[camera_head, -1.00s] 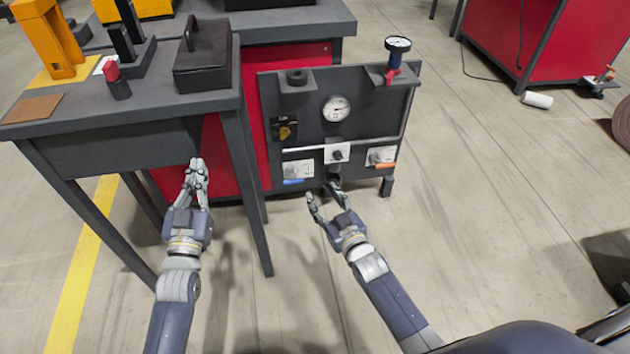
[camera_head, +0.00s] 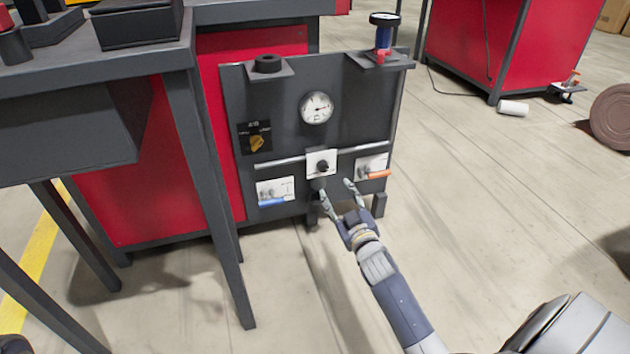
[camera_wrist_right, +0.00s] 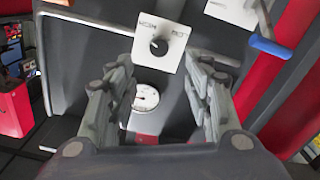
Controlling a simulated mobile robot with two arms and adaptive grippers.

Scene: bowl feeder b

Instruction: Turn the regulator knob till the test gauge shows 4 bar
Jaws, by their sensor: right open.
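The black regulator knob (camera_head: 321,166) sits on a white plate low in the middle of the dark panel (camera_head: 285,140). In the right wrist view the knob (camera_wrist_right: 159,46) and its plate show ahead of the fingertips. A round white dial gauge (camera_head: 317,107) is on the panel above the knob; it also shows between my fingers in the wrist view (camera_wrist_right: 146,97). Its reading is too small to tell. My right gripper (camera_head: 338,195) is open and empty, just below and in front of the knob, apart from it. My left gripper is out of view.
A blue-handled valve (camera_head: 272,201) and an orange-handled valve (camera_head: 377,174) flank the knob. A yellow switch (camera_head: 257,143) is at the panel's left.

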